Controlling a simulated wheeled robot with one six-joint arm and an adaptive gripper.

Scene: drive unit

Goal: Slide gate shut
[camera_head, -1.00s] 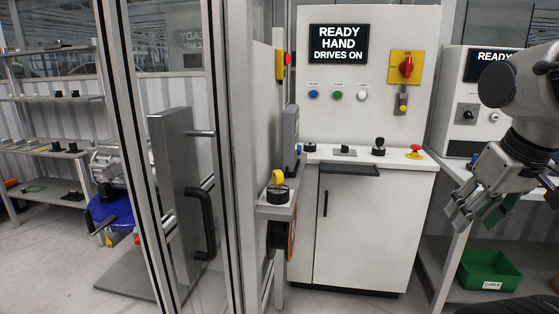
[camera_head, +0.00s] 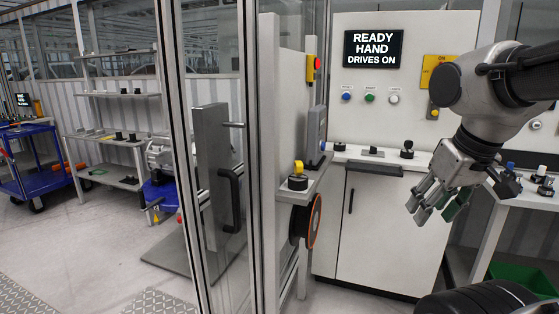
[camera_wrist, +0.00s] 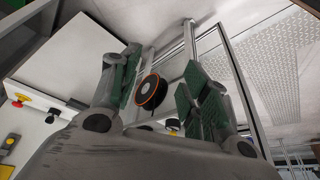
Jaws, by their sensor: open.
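The gate area shows in the head view as clear panels in pale metal frames (camera_head: 250,150) with black edge strips. A black bar handle (camera_head: 230,200) stands on a grey upright plate (camera_head: 211,155), seen at the panels; I cannot tell which panel slides or how wide any gap is. My gripper (camera_head: 432,205) hangs right of the gate, in front of the white cabinet, well apart from the handle. Its fingers are spread and empty. The wrist view shows the green-padded fingers of my gripper (camera_wrist: 160,68) apart, with nothing between them.
A post shelf with a yellow-topped black knob (camera_head: 298,180) and an orange-ringed black disc (camera_head: 313,221) lies between gate and gripper. The white cabinet (camera_head: 385,235) stands behind, its screen (camera_head: 373,50) reading "READY HAND DRIVES ON". Floor (camera_head: 90,240) at left is clear.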

